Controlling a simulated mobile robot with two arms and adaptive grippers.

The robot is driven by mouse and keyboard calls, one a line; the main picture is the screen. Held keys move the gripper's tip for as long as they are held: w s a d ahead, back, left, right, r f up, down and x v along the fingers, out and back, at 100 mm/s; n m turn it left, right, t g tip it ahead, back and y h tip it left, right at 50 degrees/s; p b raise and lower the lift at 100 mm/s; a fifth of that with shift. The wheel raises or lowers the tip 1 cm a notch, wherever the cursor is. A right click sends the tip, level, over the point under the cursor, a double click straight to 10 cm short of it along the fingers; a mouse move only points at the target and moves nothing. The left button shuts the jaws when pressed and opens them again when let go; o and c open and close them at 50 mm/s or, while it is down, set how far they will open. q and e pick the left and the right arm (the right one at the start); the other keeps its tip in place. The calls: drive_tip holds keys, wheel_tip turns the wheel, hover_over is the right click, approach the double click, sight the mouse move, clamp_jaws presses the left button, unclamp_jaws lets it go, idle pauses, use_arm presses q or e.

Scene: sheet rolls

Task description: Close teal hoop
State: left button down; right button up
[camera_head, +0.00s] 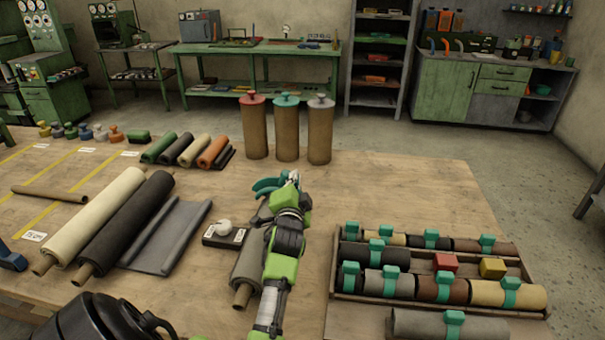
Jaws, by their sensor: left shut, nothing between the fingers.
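A teal hoop (268,186) shows at the far end of a grey sheet roll (247,264), just left of my left gripper (292,178). Its near part is hidden by the gripper, and I cannot tell whether it is open or closed. My left gripper is shut with nothing between its fingers, beside the hoop; I cannot tell if they touch. My left arm covers the right side of the grey roll. My right gripper is not in view.
A wooden tray (334,262) at right holds several rolls with teal hoops, plus a red block (445,262) and a yellow block (492,267). Long cream (95,215) and black (128,222) rolls lie at left. Three capped brown cylinders (287,132) stand behind. The table right of them is clear.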

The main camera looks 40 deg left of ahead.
sight(280, 179)
use_arm(q)
drive_tip(key=shift+s+a+n+p, duration=0.35)
drive_tip(key=shift+a+n+p, duration=0.1)
drive_tip(key=shift+a, duration=0.1)
drive_tip(key=shift+s+a+n+p, duration=0.3)
drive_tip(key=shift+a+n+p, duration=0.15)
drive_tip(key=shift+a, duration=0.05)
drive_tip(key=shift+s+a+f+n+p, duration=0.35)
drive_tip(key=shift+s+a+n+p, duration=0.1)
drive_tip(key=shift+a+n, duration=0.25)
